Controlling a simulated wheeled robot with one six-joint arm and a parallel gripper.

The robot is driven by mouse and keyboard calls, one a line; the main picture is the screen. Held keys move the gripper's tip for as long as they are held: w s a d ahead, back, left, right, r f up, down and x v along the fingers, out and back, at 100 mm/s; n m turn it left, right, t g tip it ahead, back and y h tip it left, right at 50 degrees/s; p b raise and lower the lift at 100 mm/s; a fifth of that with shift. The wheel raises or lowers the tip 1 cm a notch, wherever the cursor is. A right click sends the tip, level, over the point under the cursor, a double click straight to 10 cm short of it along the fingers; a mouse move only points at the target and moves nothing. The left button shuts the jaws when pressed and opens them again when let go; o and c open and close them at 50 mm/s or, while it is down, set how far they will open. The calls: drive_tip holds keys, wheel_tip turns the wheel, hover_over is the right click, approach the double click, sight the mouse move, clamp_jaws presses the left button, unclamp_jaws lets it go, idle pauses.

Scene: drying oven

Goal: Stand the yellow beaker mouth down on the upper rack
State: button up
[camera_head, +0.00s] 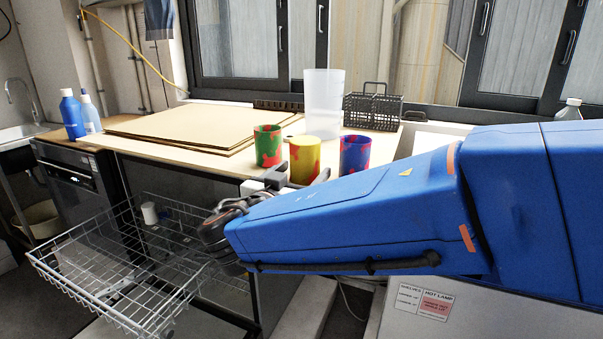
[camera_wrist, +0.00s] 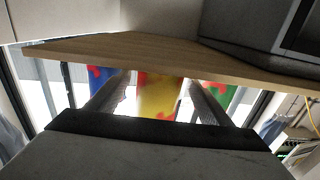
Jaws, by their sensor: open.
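My gripper (camera_head: 298,178) is at the worktop's front edge, partly hidden behind my arm. It is open. In the wrist view, which is upside down, the yellow beaker (camera_wrist: 158,92) shows between the two fingers (camera_wrist: 155,95), with a gap on each side. Whether the fingertips reach past it I cannot tell. A wire rack (camera_head: 85,262) is pulled out at the lower left, and a small white cup (camera_head: 149,212) shows there.
The green beaker (camera_head: 268,146) and blue beaker (camera_head: 354,153) stand close on either side. A tall translucent container (camera_head: 323,104) and a dark wire basket (camera_head: 373,108) stand behind. Flat boards (camera_head: 190,122) lie to the left.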

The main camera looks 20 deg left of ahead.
drive_tip(key=s+a, duration=0.1)
drive_tip(key=s, duration=1.6)
drive_tip(key=shift+s+a, duration=0.15)
drive_tip(key=shift+a, duration=0.05)
